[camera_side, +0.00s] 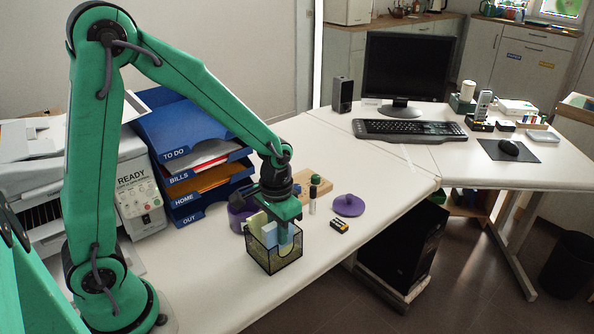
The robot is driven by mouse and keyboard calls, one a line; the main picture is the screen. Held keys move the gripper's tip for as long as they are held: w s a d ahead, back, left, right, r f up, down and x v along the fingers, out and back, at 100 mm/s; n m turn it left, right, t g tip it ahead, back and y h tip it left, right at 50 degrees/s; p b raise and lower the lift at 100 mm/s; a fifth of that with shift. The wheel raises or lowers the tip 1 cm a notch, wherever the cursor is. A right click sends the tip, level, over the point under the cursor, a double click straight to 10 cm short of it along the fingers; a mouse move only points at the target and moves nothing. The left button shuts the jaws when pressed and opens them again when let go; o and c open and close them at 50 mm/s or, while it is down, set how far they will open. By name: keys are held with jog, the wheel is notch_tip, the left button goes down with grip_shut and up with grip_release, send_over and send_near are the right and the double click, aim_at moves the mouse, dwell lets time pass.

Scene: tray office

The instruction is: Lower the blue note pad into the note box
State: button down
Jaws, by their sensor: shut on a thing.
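The note box (284,262) is a small dark mesh box standing on the near desk, in front of the letter trays. My gripper (284,238) points down over it, with its fingers at the box opening. It is shut on the light blue note pad (269,235), whose lower part appears to be inside the box. The fingers hide part of the pad, and the mesh blurs its lower edge, so I cannot tell whether it touches the bottom. A pale yellow pad (256,222) shows beside it at the box's left.
A purple pot (237,218) stands close behind the box. A purple lid (348,205), a marker (313,203), a small black-and-yellow item (339,226) and a wooden block (318,187) lie to the right. Blue letter trays (190,131) rise behind. The desk's front is clear.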

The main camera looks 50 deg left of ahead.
jog(key=shift+f, duration=0.65)
dwell(0.5)
jog(key=c, duration=1.3)
grip_release()
jog(key=shift+o, duration=0.2)
jog(key=shift+r, duration=0.15)
notch_tip(320, 180, up, 7)
jog(key=shift+r, duration=0.3)
jog(key=shift+r, duration=0.1)
